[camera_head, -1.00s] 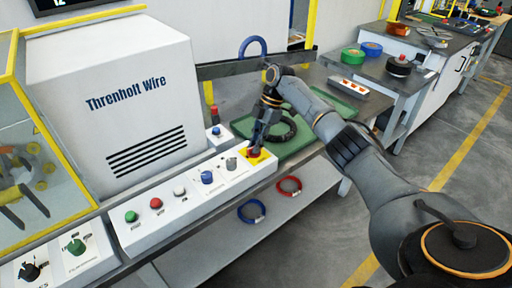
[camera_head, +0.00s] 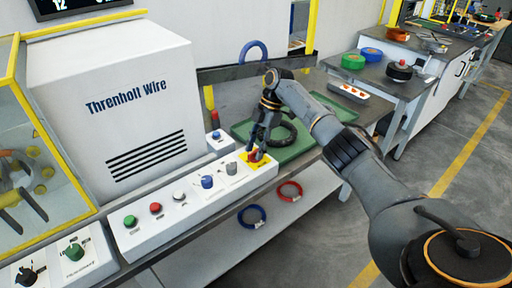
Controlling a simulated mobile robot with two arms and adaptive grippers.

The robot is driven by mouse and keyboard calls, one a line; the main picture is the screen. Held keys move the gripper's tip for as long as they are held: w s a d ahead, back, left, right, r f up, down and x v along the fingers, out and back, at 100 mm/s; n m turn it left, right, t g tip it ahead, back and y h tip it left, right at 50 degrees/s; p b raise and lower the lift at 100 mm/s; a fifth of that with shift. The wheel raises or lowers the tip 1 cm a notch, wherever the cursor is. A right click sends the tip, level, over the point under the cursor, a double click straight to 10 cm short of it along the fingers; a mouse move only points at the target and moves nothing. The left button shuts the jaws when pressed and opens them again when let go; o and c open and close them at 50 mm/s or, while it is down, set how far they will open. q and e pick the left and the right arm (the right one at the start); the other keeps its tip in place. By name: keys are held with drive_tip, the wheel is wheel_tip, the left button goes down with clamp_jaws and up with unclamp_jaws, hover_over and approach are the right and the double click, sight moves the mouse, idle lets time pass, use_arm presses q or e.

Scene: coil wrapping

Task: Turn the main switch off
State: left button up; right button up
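The main switch (camera_head: 254,158) is a red knob on a yellow plate at the right end of the long white control panel (camera_head: 150,232). My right gripper (camera_head: 256,150) comes down over it from above, with its fingers around or against the red knob. The fingers hide part of the knob, and its turned position is too small to tell. I cannot tell whether the fingers are closed on it. My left gripper does not show in the head view.
Beside the switch on the panel are a grey knob (camera_head: 232,169), a blue knob (camera_head: 207,182) and several push buttons. The white wire machine (camera_head: 120,100) stands behind. A green tray (camera_head: 297,146) with a dark coil lies right behind my gripper. Red and blue coils lie on the lower shelf.

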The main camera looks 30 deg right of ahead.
drive_tip(key=shift+d+r, duration=0.1)
drive_tip(key=shift+r, duration=0.05)
drive_tip(key=v, duration=1.1)
drive_tip(key=shift+r, duration=0.35)
drive_tip(key=shift+f, duration=0.1)
